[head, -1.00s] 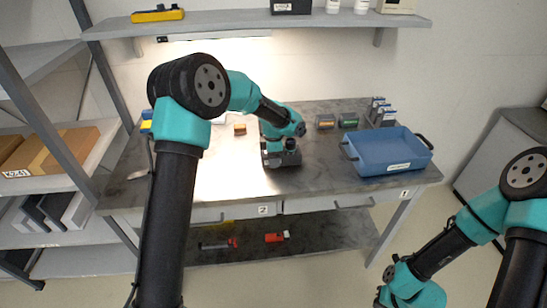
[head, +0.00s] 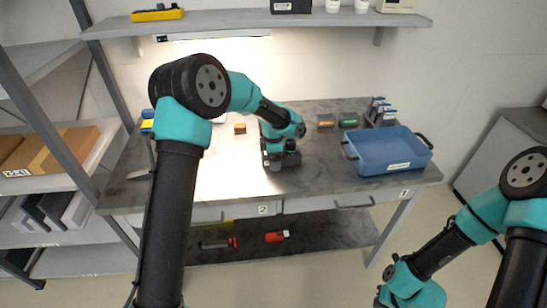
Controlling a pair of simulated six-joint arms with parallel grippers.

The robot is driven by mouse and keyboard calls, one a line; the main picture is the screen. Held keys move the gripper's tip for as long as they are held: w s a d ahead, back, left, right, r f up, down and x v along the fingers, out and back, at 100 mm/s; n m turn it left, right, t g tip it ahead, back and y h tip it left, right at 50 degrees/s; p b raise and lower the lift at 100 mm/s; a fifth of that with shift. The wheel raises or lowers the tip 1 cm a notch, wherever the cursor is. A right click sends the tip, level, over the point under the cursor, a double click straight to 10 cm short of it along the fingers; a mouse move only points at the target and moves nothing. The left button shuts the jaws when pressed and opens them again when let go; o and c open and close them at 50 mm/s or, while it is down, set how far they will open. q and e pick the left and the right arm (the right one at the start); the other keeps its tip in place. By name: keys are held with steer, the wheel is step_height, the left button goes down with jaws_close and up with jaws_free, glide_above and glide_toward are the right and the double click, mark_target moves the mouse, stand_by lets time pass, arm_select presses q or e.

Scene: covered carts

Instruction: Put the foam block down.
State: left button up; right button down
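My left gripper (head: 274,163) is low over the middle of the table (head: 335,178), seen from behind and above. Its wrist and dark body cover its fingertips, so I cannot tell whether it is open or holds anything. No foam block shows clearly; it may be hidden under or in that gripper. A small orange-brown block (head: 240,128) lies on the table left of and behind the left gripper, apart from it. My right gripper (head: 385,300) is at the bottom edge, off the table's front right, and mostly cut off.
A blue tray (head: 388,152) with handles stands at the table's right. Small dark boxes (head: 348,120) and a rack (head: 380,112) are behind it. A shelf (head: 240,20) hangs above the back. The lower shelf (head: 330,235) bears red items. Bare table lies left of the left gripper.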

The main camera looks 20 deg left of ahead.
arm_select(q)
step_height(320, 180, up, 12)
steer(key=shift+r, duration=0.15)
stand_by(0.4)
stand_by(0.4)
